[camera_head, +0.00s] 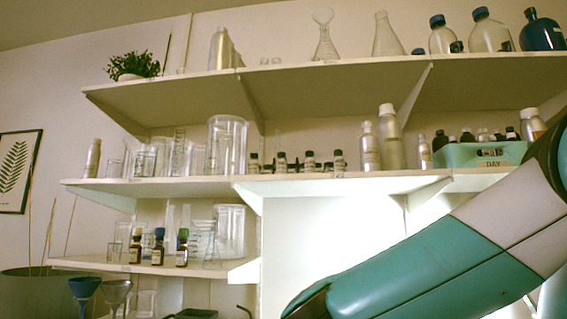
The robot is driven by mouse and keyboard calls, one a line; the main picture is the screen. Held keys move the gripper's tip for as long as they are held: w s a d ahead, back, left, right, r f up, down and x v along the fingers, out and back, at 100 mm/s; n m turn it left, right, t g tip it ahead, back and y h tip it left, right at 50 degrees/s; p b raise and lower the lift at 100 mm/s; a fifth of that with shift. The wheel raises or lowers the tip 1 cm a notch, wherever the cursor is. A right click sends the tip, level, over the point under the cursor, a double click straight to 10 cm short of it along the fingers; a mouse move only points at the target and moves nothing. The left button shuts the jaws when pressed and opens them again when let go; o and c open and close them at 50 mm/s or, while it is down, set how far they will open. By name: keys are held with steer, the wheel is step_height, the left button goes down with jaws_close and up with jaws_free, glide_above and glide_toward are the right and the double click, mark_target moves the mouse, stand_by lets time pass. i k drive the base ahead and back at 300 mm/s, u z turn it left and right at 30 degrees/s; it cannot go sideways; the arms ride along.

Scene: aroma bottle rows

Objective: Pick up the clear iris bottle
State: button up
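Several small dark-capped bottles with pale labels (309,162) stand in a row on the middle shelf (215,188). More small bottles (467,137) stand behind or in a green box marked "DAY" (458,155) at the right. The labels are too small to read, so I cannot tell which bottle is the clear iris one.
Glass beakers (227,145) stand left of the middle row, and silver bottles (390,140) to its right. Large flasks and bottles (490,35) line the top shelf (300,75). Shelf brackets (247,195) jut below the boards. Blue and grey funnels (84,288) stand at the lower left.

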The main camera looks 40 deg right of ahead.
mark_target(338, 161)
steer(key=u, duration=0.3)
steer(key=i, duration=0.75)
steer(key=z, duration=1.5)
